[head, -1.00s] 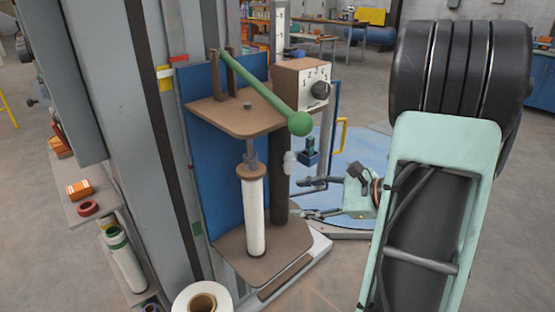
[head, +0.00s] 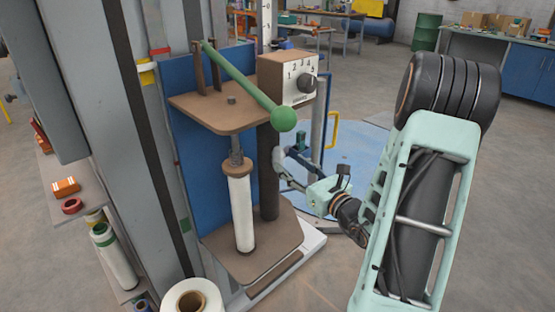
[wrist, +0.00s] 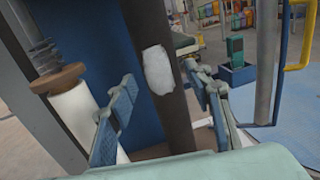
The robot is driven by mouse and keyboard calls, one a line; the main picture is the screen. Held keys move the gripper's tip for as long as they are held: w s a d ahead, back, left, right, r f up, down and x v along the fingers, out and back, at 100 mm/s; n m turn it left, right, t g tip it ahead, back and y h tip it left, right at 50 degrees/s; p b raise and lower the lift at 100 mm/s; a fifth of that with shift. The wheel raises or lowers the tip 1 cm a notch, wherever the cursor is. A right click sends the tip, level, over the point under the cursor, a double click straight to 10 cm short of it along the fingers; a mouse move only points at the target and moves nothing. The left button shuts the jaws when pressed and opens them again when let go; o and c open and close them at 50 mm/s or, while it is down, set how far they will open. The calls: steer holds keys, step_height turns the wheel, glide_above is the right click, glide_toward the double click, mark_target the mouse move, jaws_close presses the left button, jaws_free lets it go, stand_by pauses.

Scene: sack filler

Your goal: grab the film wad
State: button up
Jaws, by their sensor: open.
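The film wad (wrist: 158,70) is a small, whitish, rounded lump against the dark upright post (wrist: 150,30). In the head view the wad (head: 278,157) shows at the post's right side, about halfway up. My gripper (head: 287,163) reaches in from the right at the wad's height. In the wrist view its two blue-padded fingers are open, one to each side. The wad appears between and just beyond the fingertips, and I see no finger closed on it. Whether a fingertip touches it I cannot tell.
A white film roll (head: 240,210) stands left of the post. A green lever with a ball knob (head: 284,118) and a numbered dial box (head: 287,77) sit above. A blue panel (head: 190,145) is behind. A yellow handle (head: 333,130) stands to the right.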

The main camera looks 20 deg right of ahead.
mark_target(281, 159)
steer(key=w, duration=0.2)
steer(key=w+a, duration=0.1)
steer(key=w, duration=0.2)
steer(key=shift+w+a+f, duration=0.1)
steer(key=shift+a, duration=0.1)
steer(key=c, duration=1)
